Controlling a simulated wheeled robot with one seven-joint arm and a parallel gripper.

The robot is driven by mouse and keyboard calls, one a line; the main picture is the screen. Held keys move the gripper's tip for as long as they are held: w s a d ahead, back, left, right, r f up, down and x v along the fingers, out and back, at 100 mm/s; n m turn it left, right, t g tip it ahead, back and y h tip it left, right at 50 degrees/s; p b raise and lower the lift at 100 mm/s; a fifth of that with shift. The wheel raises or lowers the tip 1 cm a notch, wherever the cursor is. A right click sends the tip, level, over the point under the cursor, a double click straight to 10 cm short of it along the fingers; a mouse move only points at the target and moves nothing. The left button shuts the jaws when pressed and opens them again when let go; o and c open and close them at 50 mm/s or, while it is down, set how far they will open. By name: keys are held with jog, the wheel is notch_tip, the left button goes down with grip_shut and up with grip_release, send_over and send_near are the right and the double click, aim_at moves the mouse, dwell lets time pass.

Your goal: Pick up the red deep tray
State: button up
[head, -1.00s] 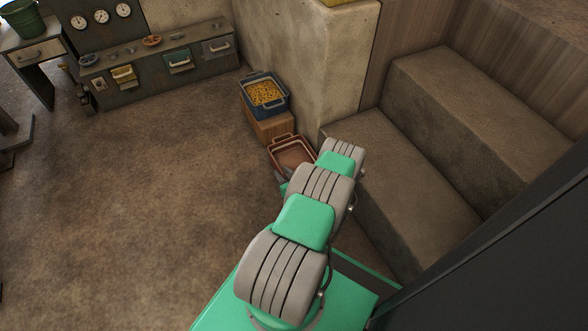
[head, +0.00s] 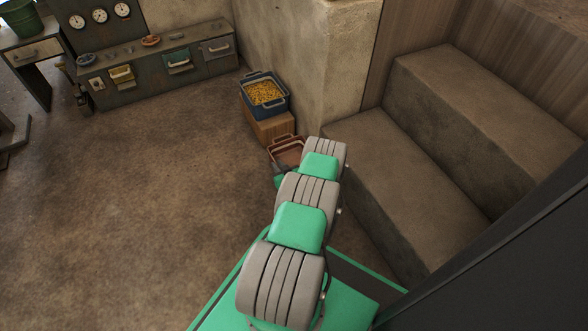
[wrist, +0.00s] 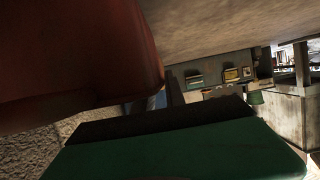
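The red deep tray (head: 287,148) is near the middle of the head view, on the floor in front of a wooden box. My arm covers its near and right parts. In the wrist view a large red surface, likely the tray's side (wrist: 80,50), fills the upper left very close up. My gripper (wrist: 172,90) shows in the wrist view only as a dark part beyond a green housing, beside the red surface. I cannot tell whether it touches the tray. In the head view the gripper is mostly hidden by my arm, close to the tray's near left side.
A blue tray of yellow pieces (head: 264,94) stands on the wooden box (head: 270,128) just behind the red tray. Stone steps (head: 400,180) rise close on the right. A grey workbench (head: 160,68) stands at the back left. The floor (head: 130,200) to the left is clear.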

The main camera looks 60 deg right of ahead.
grip_shut()
dwell(0.9)
